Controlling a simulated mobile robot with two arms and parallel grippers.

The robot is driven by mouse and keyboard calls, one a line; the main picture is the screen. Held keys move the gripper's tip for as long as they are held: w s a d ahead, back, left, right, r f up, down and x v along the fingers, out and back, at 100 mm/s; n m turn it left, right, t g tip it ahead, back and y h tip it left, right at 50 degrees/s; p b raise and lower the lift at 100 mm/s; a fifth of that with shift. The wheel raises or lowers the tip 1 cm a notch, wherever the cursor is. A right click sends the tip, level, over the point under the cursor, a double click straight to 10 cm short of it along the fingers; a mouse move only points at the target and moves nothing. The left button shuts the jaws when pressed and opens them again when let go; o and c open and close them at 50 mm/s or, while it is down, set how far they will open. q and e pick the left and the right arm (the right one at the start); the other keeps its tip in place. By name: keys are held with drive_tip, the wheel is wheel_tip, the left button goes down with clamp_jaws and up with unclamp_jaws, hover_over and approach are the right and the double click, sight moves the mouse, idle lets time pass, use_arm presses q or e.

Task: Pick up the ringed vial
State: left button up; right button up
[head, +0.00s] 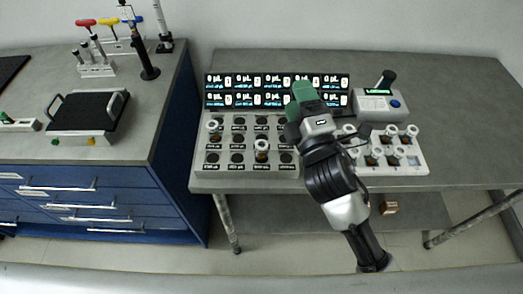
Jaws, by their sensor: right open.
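A grey rack (210,166) of dark round wells stands on the grey table. Two vials with pale caps stand in it, one at the upper left (213,126) and an amber one in the lower middle (262,148). A white rack (415,168) to the right holds several pale-capped vials (391,131). At this size I cannot tell which vial is ringed. My right gripper (298,103), with green fingers, is open and empty above the gap between the racks, in front of the display panel. My arm hides part of both racks. My left gripper is out of view.
A lit display panel (235,90) stands behind the grey rack. A small device (378,103) with a black-topped part stands behind the white rack. The table's right side is clear. A blue drawer bench (100,207) is on the left.

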drive_tip(key=s+a+r+n+g+y, duration=0.25)
drive_tip(key=a+r+n+y, duration=0.6)
drive_tip(key=n+y, duration=0.55)
drive_tip(key=s+a+n+g+y, duration=0.1)
drive_tip(key=s+a+n+g, duration=0.3)
drive_tip(key=n+g, duration=0.8)
drive_tip(key=s+a+n+g, duration=0.3)
drive_tip(key=a+n+g, duration=0.4)
drive_tip(key=n, duration=0.8)
drive_tip(key=n+t+h, duration=0.2)
drive_tip(key=n+h, duration=1.5)
drive_tip(key=h, duration=0.3)
approach(262, 145)
drive_tip(key=shift+w+f+h, duration=0.3)
drive_tip(key=shift+w+f, duration=0.05)
drive_tip(key=shift+w, duration=0.05)
wheel_tip(262, 145, down, 4)
drive_tip(key=shift+a+f+p, duration=0.1)
drive_tip(key=shift+f+p, duration=0.1)
drive_tip(key=shift+p, duration=0.6)
drive_tip(key=f+p, duration=0.2)
drive_tip(key=f, duration=0.1)
drive_tip(key=f+p, duration=0.1)
drive_tip(key=shift+s+a+f, duration=0.15)
drive_tip(key=shift+s+f, duration=0.15)
drive_tip(key=shift+f, duration=0.4)
